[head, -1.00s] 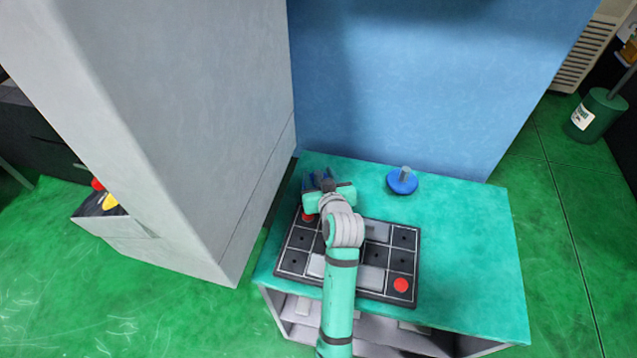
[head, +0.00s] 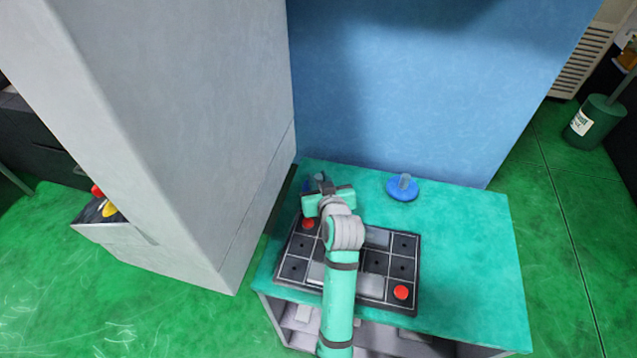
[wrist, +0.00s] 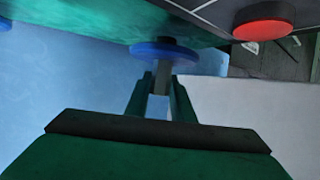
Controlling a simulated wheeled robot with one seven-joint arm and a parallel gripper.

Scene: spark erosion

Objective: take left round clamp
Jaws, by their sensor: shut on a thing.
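The left round clamp is a blue disc with a grey stem. In the wrist view the clamp (wrist: 165,49) shows just beyond my fingers, with its stem between them. My gripper (wrist: 160,88) is shut on that stem. In the head view my gripper (head: 322,184) is at the back left of the teal table, and only a bit of blue from the held clamp shows beside it. I cannot tell whether the disc touches the tabletop. A second blue round clamp (head: 402,190) with an upright grey stem stands on the table to the right.
A dark gridded panel with red round buttons (head: 401,292) lies on the teal table (head: 465,255), below my arm. A tall grey cabinet (head: 185,130) stands close on the left. A blue wall (head: 420,90) rises behind. The table's right side is clear.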

